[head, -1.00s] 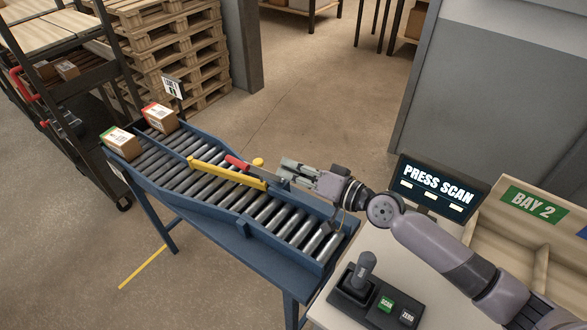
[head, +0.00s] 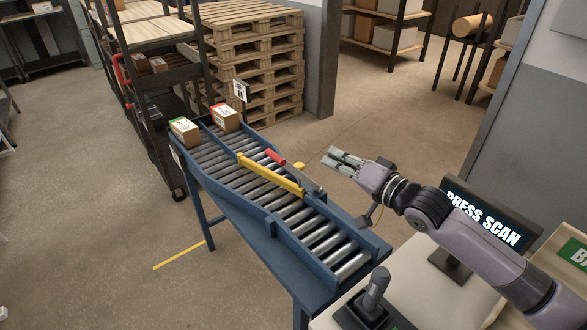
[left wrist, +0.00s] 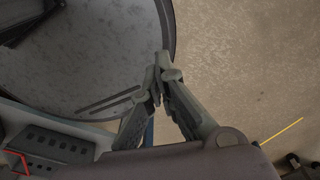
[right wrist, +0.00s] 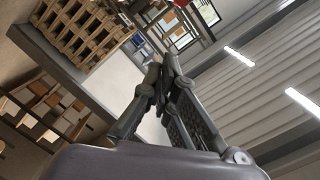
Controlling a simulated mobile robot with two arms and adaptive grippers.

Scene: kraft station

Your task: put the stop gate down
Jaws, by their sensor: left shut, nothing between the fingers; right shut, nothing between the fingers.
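The stop gate is a yellow bar (head: 270,174) lying across the conveyor (head: 258,234), close above the rollers. A red-handled lever (head: 275,157) lies low beside it, its grey arm running to the conveyor's far side rail. A yellow knob (head: 299,166) shows just behind the lever. My right gripper (head: 336,156) is shut and empty, to the right of the lever and apart from it. It also shows shut in the right wrist view (right wrist: 162,68). My left gripper (left wrist: 160,68) is shut and empty, outside the head view, with floor and a round dark surface behind it.
Two cartons, one with green tape (head: 185,131) and one with red (head: 225,118), sit at the conveyor's far left end. The rollers nearer than the gate are clear.

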